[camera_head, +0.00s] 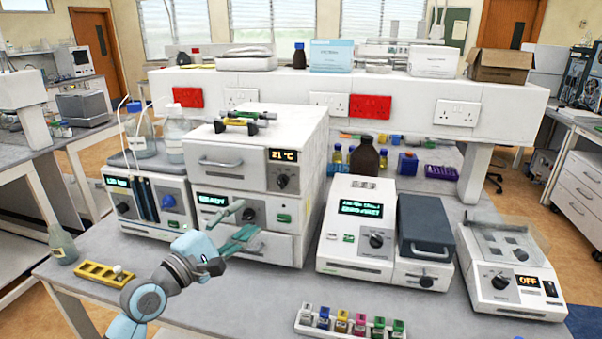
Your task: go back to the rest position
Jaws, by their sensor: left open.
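My left arm (150,296) comes in from the lower left. My left gripper (249,218) is open, with its two green fingers apart and nothing seen between them. It is in front of the white stacked unit with drawers (228,165), whose display reads READY. From this view I cannot tell whether the fingers touch the unit. My right gripper is not in view.
A yellow rack (92,272) lies at the bench's left, beside a glass flask (62,244). A white rack of coloured vials (349,323) is at the front edge. White instruments (357,225) and a scale (508,276) stand right. The grey bench (275,290) between is clear.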

